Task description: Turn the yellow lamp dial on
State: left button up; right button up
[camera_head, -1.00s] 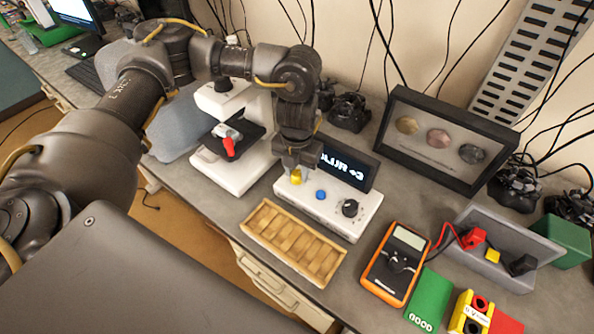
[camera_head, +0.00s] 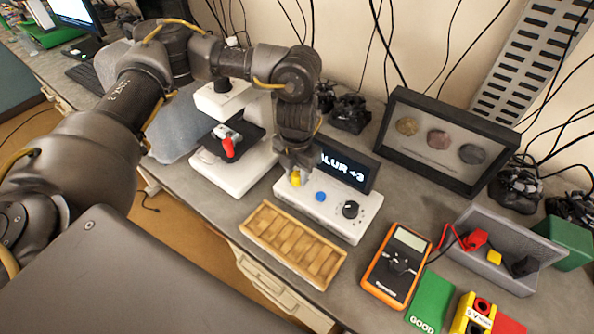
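The yellow lamp dial (camera_head: 296,180) sits at the left end of the top of a white box (camera_head: 318,212) with a dark display (camera_head: 345,165). A blue button (camera_head: 320,196) and a black knob (camera_head: 350,209) are to its right. My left gripper (camera_head: 296,172) points down at the yellow dial, its fingertips around or right against it. The fingers hide part of the dial, and I cannot tell whether they press on it. My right gripper is not in view.
A white microscope (camera_head: 234,178) stands close left of the box. A wooden slotted tray (camera_head: 292,244) lies in front. An orange multimeter (camera_head: 396,265) and a grey bin (camera_head: 505,255) are to the right. A dark display frame (camera_head: 440,143) stands behind.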

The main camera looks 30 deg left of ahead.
aim_at(296, 174)
pick_arm(q)
jog(key=o, duration=0.4)
jog(key=shift+c, duration=0.2)
notch_tip(296, 174, up, 11)
jog(key=b, duration=0.1)
jog(key=shift+b, duration=0.3)
